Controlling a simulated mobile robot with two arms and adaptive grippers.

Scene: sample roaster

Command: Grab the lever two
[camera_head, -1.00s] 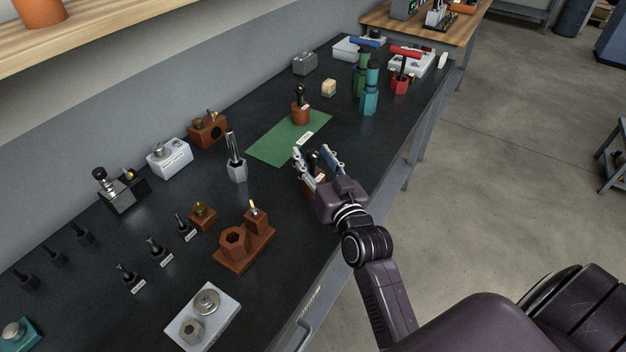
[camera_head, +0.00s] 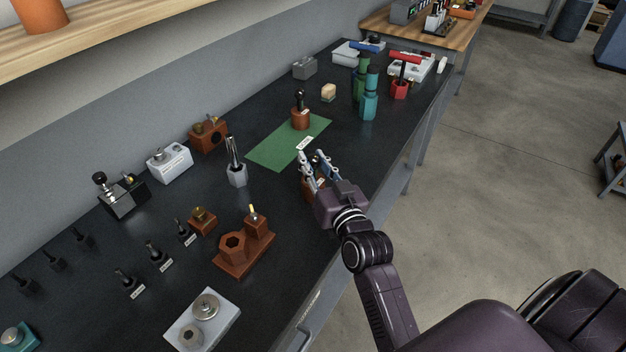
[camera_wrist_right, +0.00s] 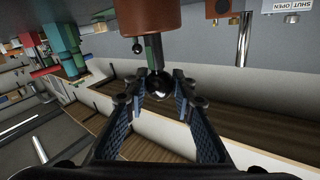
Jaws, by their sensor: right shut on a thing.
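My right gripper (camera_head: 314,158) is in the middle of the bench in the head view, in front of the green mat. It is shut on the black ball knob (camera_wrist_right: 158,85) of a lever, which shows between its blue-padded fingers in the right wrist view. The lever's metal stem runs to a red-brown round base (camera_wrist_right: 150,14). In the head view this base (camera_head: 307,190) is mostly hidden by the gripper. A second lever with a dark handle stands upright on a brown base (camera_head: 300,119) on the mat. I cannot read which lever is number two. My left gripper is not in view.
The green mat (camera_head: 268,149) lies behind the gripper. A grey hexagonal holder (camera_head: 236,176) and a brown fixture (camera_head: 247,256) stand to the left. Teal and green bottle-like pieces (camera_head: 368,106) and a red holder (camera_head: 400,88) stand farther back. The bench's front edge is close on the right.

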